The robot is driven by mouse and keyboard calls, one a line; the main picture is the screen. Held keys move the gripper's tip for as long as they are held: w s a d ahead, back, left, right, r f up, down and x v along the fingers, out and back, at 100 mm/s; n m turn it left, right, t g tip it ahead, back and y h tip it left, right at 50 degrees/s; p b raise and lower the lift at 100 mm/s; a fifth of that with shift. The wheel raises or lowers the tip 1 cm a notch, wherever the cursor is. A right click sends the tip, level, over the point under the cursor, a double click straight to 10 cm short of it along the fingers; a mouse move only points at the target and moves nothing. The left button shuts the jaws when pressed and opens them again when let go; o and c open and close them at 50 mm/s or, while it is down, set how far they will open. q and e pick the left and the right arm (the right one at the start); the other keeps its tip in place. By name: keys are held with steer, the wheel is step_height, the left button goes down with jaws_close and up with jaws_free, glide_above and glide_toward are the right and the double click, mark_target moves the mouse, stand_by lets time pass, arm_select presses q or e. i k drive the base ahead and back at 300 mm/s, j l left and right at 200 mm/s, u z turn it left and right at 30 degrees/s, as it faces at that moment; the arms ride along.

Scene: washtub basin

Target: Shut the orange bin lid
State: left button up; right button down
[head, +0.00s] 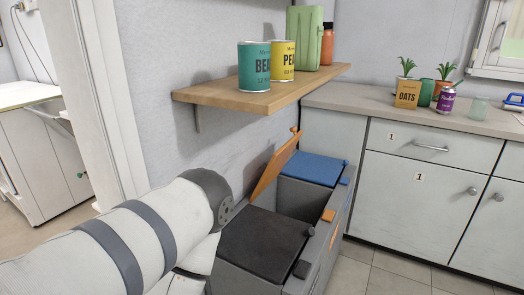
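The orange bin lid (273,166) is tilted up steeply over the middle compartment of a grey bin unit (270,277). The compartment under it is open, and its grey inner wall (305,199) shows. My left arm comes in from the left and passes in front of the near end of the bin unit. Its visible links end to the left of the orange lid and do not touch it in this view. Neither my left nor my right gripper shows, so what they hold is hidden.
A blue lid (312,168) lies shut behind the orange one, and a dark lid (262,240) lies shut in front. A wooden shelf (265,98) with cans hangs above the bins. Cabinets (420,205) stand right; tiled floor (390,280) is clear.

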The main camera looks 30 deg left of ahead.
mark_target(276, 165)
steer(key=j, duration=0.5)
steer(key=k+j, duration=0.15)
steer(key=j, duration=0.85)
steer(key=k+j+z, duration=0.1)
steer(key=j, duration=0.4)
steer(key=i+l+u, duration=0.25)
steer(key=l+u, duration=0.25)
steer(key=l, duration=0.25)
steer(key=i+l+u, duration=0.1)
steer(key=l+u, duration=0.4)
steer(key=l, duration=0.25)
steer(key=l+u, duration=0.5)
steer(key=l, duration=0.25)
steer(key=k, duration=0.05)
